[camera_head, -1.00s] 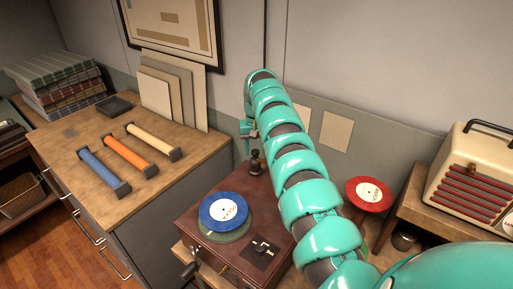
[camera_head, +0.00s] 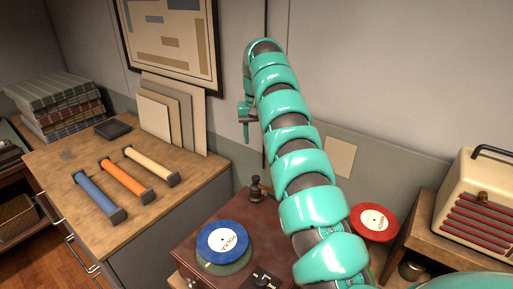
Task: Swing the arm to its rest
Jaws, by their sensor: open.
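A dark red-brown record player box (camera_head: 200,235) stands at the lower middle. A blue record with a pale label (camera_head: 229,242) lies on its greenish platter. A dark upright post (camera_head: 256,189) stands at the box's back, with a small brass-coloured piece beside it. My teal segmented arm hides the box's right part, so I cannot make out the whole tone arm or its rest. My gripper (camera_head: 246,117) hangs at the far end of my arm, partly hidden, above and apart from the post. It is open, and I see nothing in it.
A wooden-topped counter (camera_head: 75,163) at left holds blue, orange and cream bars with dark ends, stacked fabrics and leaning boards. A red record (camera_head: 372,222) is right of my arm. A cream radio (camera_head: 478,205) stands on a wooden surface at far right. The wall is close behind.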

